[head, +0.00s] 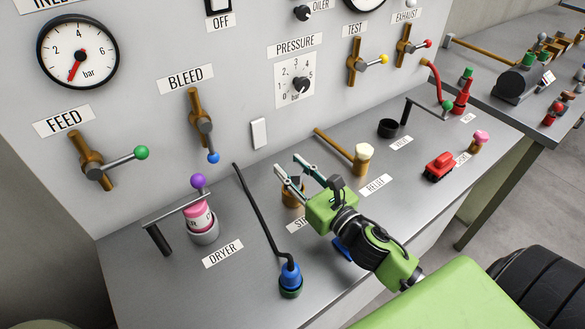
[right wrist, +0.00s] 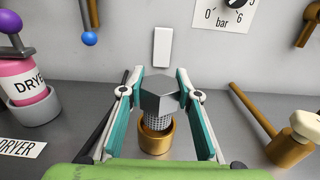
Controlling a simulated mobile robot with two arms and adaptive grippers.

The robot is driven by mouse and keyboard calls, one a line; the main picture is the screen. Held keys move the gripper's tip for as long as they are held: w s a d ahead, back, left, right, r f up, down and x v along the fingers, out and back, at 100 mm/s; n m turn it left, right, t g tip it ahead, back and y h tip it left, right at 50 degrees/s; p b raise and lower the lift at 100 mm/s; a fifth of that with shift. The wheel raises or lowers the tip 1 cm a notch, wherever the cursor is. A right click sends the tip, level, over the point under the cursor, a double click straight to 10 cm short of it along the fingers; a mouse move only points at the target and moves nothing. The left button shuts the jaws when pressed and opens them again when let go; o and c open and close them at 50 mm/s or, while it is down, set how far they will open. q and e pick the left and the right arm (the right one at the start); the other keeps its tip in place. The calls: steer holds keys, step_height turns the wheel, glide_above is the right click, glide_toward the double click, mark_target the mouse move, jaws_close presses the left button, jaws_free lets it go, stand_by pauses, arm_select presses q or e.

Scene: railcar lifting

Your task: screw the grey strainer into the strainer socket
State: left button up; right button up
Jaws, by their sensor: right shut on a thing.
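The grey strainer (right wrist: 160,98) has a hexagonal head and a mesh lower part. It stands roughly upright between the fingers of my right gripper (right wrist: 156,78), which is shut on its head. The brass strainer socket (right wrist: 155,143) is directly under it. The mesh's lower end is at the socket's mouth, and mesh still shows above the rim. I cannot tell how deep it sits. In the head view my right gripper (head: 289,166) reaches in over the socket (head: 292,199), and its fingers partly hide the strainer. My left gripper is not in view.
The pink dryer (head: 200,215) stands left. A blue-capped fitting with a black hose (head: 290,275) is in front, left of my right gripper. The brass relief valve (head: 361,160) stands close on the right. The panel wall with a white switch (head: 259,133) rises behind.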

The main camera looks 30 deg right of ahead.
mark_target(293, 168)
steer(key=shift+f+b, duration=1.1)
steer(key=shift+f, duration=0.3)
steer(key=o, duration=1.4)
step_height(293, 168, up, 10)
steer(key=shift+r, duration=0.1)
